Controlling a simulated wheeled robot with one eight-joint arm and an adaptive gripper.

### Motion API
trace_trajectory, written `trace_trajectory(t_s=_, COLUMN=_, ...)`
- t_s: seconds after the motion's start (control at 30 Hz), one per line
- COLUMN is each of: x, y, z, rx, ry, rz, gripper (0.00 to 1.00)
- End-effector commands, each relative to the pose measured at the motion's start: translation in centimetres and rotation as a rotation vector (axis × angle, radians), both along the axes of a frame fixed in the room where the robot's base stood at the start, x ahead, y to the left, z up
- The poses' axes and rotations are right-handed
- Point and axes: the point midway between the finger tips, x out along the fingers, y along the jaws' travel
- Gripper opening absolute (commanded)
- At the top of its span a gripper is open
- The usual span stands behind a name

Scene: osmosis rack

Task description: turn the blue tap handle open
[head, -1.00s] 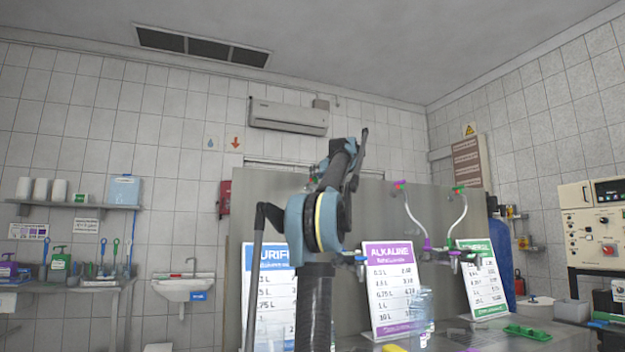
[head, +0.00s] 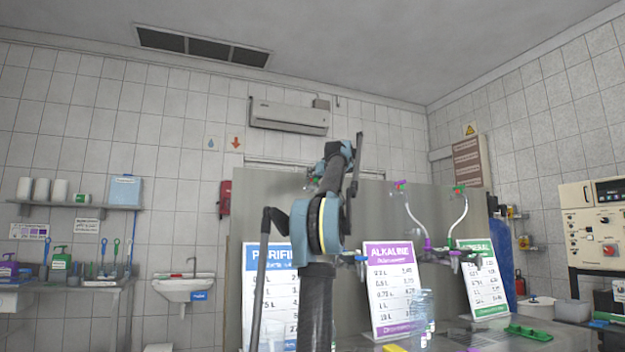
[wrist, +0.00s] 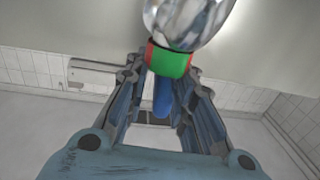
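The blue tap handle (wrist: 162,95) shows in the wrist view as a short blue bar, below a green and red collar (wrist: 168,62) and a shiny chrome tap part (wrist: 188,20). My gripper (wrist: 164,82) is open, with one finger on each side of the blue handle in the picture. I see gaps beside the handle, and I cannot tell whether either finger touches it. In the head view my arm covers most of this tap. Only a small red and green spot (head: 313,180) shows left of my arm's upper end.
Two similar taps with a purple handle (head: 400,184) and a green handle (head: 459,188) stand to the right. The purple-headed ALKALINE sign (head: 391,290) and a green-headed sign (head: 485,280) stand below them. A clear bottle (head: 424,305) is on the counter.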

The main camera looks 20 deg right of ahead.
Motion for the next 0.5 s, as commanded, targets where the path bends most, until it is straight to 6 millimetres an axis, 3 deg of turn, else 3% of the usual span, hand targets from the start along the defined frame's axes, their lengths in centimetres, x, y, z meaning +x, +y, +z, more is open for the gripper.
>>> trace_trajectory(t_s=0.5, x=-0.03, y=0.05, z=-0.03, rx=-0.001, ry=0.001, rz=-0.115, gripper=0.0)
